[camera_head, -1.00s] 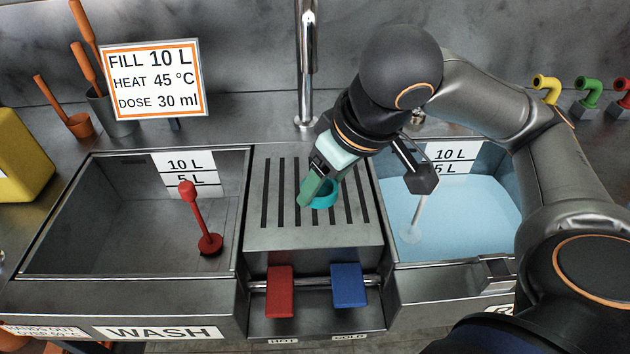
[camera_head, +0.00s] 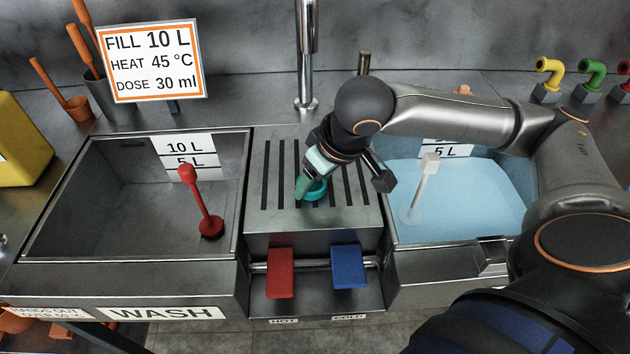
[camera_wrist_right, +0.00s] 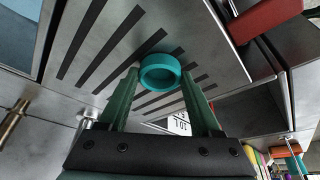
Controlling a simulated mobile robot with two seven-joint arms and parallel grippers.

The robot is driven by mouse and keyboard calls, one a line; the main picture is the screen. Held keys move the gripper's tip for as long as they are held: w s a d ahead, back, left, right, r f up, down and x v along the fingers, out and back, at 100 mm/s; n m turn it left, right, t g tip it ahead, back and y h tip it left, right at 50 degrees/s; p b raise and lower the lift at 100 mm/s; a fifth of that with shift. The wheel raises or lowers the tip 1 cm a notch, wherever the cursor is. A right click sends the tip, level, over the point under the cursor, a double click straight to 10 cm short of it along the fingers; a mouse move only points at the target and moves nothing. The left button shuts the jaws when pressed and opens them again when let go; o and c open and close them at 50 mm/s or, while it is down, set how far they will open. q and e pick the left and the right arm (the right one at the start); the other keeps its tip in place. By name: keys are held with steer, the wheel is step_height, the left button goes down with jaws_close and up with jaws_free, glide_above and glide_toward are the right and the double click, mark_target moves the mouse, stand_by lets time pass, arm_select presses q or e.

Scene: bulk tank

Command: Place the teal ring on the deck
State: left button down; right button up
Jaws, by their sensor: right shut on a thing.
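The teal ring (camera_head: 315,188) is over the slotted steel deck (camera_head: 258,222) between the two basins. My right gripper (camera_head: 307,190) is shut on the teal ring and points down at the deck. In the right wrist view the teal ring (camera_wrist_right: 160,73) sits between the two green fingertips (camera_wrist_right: 160,76), with the dark slots of the deck (camera_wrist_right: 105,45) behind it. The ring is close to the deck's surface; I cannot tell whether it touches. My left gripper is not in view.
Left of the deck is an empty basin (camera_head: 90,215) with a red-handled plunger (camera_head: 203,205). Right of it is a basin of blue water (camera_head: 470,195) with a pale stick (camera_head: 420,190). Red (camera_head: 280,272) and blue (camera_head: 348,268) pedals are in front. A tall tap (camera_head: 307,60) stands behind.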

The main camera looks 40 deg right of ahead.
steer(key=shift+f, duration=0.15)
steer(key=o, duration=1)
steer(key=shift+c, duration=0.2)
steer(key=o, duration=0.4)
steer(key=shift+c, duration=0.2)
arm_select(q)
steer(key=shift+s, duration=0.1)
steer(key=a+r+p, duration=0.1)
steer(key=p, duration=0.1)
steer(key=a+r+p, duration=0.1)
steer(key=p, duration=0.1)
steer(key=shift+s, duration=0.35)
arm_select(e)
steer(key=v, duration=1.2)
